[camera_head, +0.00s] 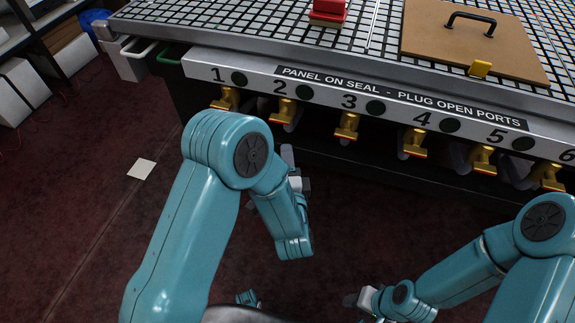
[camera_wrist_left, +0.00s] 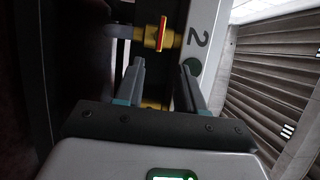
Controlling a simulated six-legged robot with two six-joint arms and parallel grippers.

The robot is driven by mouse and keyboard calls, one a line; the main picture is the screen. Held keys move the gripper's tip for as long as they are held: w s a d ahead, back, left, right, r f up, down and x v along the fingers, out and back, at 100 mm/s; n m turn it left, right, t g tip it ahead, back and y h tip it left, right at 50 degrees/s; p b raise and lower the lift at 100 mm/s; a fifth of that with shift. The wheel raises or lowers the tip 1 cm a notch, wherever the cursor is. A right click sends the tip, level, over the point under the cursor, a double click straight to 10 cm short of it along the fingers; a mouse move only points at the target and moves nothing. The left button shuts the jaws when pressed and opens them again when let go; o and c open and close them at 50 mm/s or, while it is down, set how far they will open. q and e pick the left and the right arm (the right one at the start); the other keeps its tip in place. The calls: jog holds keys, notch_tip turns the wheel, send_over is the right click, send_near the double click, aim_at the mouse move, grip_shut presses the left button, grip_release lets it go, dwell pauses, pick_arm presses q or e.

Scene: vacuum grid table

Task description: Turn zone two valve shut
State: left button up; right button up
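The zone two valve (camera_head: 284,108) is a yellow fitting under the number 2 on the panel's front rail. In the left wrist view the valve (camera_wrist_left: 157,36) lies beyond my fingertips, its red-edged handle upright in the picture, across the yellow body. My left gripper (camera_wrist_left: 162,63) is open there, with nothing between its fingertips. In the head view my left gripper (camera_head: 289,156) is partly hidden by my arm and sits below the valve, apart from it. My right gripper (camera_head: 357,298) is low in the head view, far from the valves; its fingers are unclear.
Similar yellow valves hang under the rail (camera_head: 200,62), including valve 1 (camera_head: 226,98) and valve 3 (camera_head: 347,126) on either side. The grid table carries a brown board (camera_head: 450,45) and a red block (camera_head: 328,10). The dark red floor in front is mostly clear.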

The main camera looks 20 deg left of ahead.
pick_arm(q)
jog(key=v, duration=0.2)
jog(key=shift+s+d, duration=0.1)
jog(key=shift+s, duration=0.2)
